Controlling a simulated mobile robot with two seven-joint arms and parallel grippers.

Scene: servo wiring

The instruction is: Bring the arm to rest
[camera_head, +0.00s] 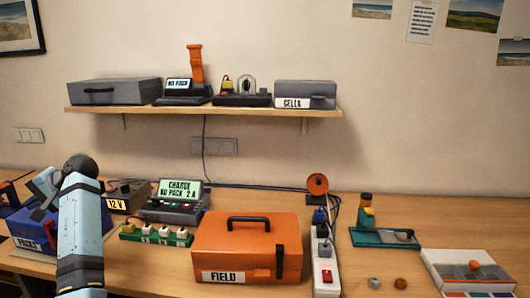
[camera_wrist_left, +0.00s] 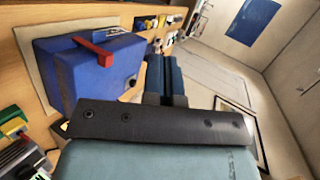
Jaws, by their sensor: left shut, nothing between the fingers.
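My left arm rises from the bottom left of the head view and bends at a dark joint. My left gripper is small and partly hidden there, above the blue PACKS box (camera_head: 20,228). In the left wrist view the two dark blue fingers of my left gripper (camera_wrist_left: 165,58) lie side by side, shut, with nothing held. The blue box with a red handle (camera_wrist_left: 85,80) shows to the left of the fingers, apart from them in that picture. My right gripper is not in view.
An orange FIELD case (camera_head: 248,246), a green socket block (camera_head: 155,237), a charger (camera_head: 178,203) and a white power strip (camera_head: 325,268) stand on the table. A teal holder (camera_head: 375,238) is right. A wall shelf (camera_head: 215,112) carries cases. Bare table shows around the loose knobs.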

